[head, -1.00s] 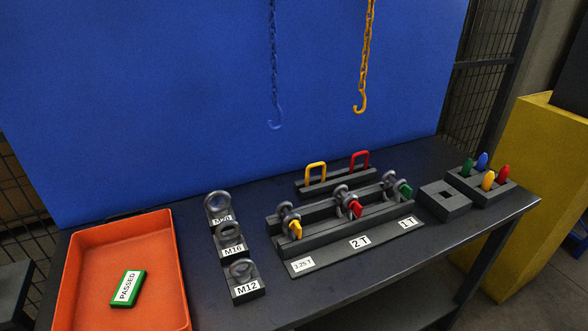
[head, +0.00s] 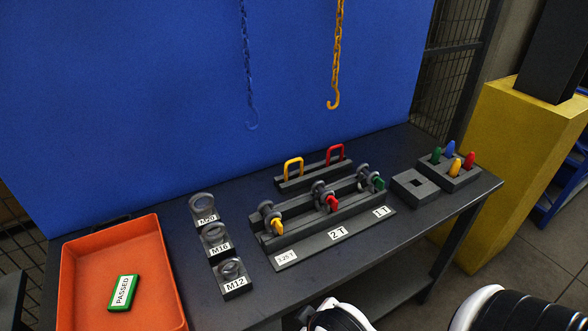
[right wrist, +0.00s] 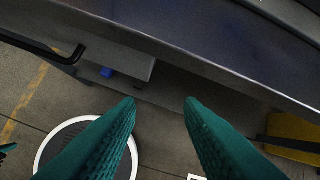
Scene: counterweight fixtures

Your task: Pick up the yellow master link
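The yellow master link (head: 293,168) stands upright in a dark rack (head: 315,177) at the back middle of the table, left of a red link (head: 335,153) in the same rack. My right gripper (right wrist: 161,103) shows in the right wrist view with its two green fingers apart and nothing between them. It is in front of the table edge, away from the yellow link. The right gripper's fingers are not seen in the head view. My left gripper is in neither view.
A shackle stand (head: 325,228) lies in front of the link rack. Eye bolts marked M20, M16 and M12 (head: 232,279) are to its left, beside an orange tray (head: 172,285). A yellow chain hook (head: 334,97) hangs above the back.

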